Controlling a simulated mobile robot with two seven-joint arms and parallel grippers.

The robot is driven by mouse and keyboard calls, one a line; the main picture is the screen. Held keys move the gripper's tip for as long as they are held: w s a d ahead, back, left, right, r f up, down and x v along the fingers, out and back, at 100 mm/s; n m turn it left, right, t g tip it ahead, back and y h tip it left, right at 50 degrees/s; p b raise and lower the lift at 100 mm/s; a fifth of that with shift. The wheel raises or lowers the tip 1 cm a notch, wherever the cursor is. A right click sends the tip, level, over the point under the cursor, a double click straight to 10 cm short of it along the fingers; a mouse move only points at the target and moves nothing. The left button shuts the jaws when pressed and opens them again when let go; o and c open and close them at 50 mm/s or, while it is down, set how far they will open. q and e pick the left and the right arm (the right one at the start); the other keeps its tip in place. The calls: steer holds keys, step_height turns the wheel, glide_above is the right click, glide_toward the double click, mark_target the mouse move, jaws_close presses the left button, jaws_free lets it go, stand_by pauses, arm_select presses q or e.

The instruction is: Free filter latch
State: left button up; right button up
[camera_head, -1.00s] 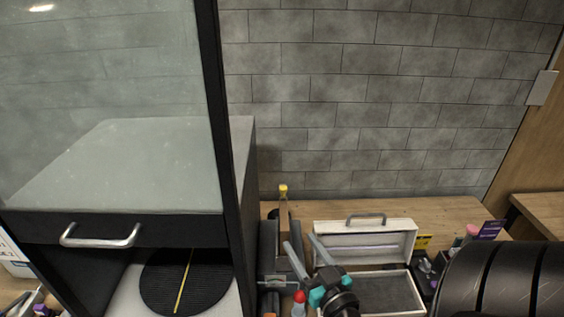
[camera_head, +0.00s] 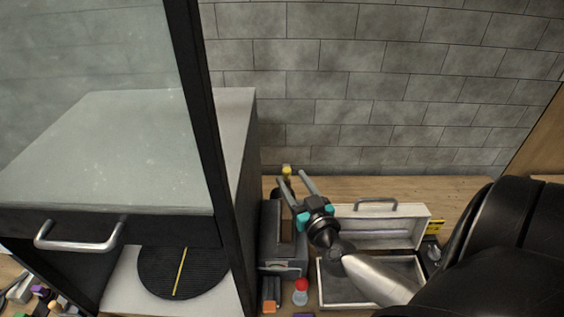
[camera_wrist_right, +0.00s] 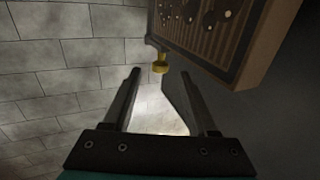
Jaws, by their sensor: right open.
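The yellow latch (camera_head: 287,170) shows at the far end of the brown filter panel (camera_head: 287,226), which stands in a dark grey housing (camera_head: 283,268). My right gripper (camera_head: 292,177) is open, its fingers reaching toward the latch from the front. In the right wrist view, the yellow latch (camera_wrist_right: 160,64) hangs just beyond and between the open fingertips (camera_wrist_right: 161,77). The filter (camera_wrist_right: 225,35) fills the upper right there, with dark spots on its ribbed face. Whether a finger touches the latch, I cannot tell. My left gripper is out of view.
A glass-fronted cabinet (camera_head: 130,232) with a metal handle stands at left, close to the housing. An open white case (camera_head: 380,228) lies right of it. A red-topped bottle (camera_head: 300,290) stands in front. The grey brick wall (camera_head: 400,80) is behind.

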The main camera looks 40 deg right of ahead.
steer(key=x, duration=0.7)
steer(key=shift+w+b, duration=0.35)
jaws_close()
stand_by(0.3)
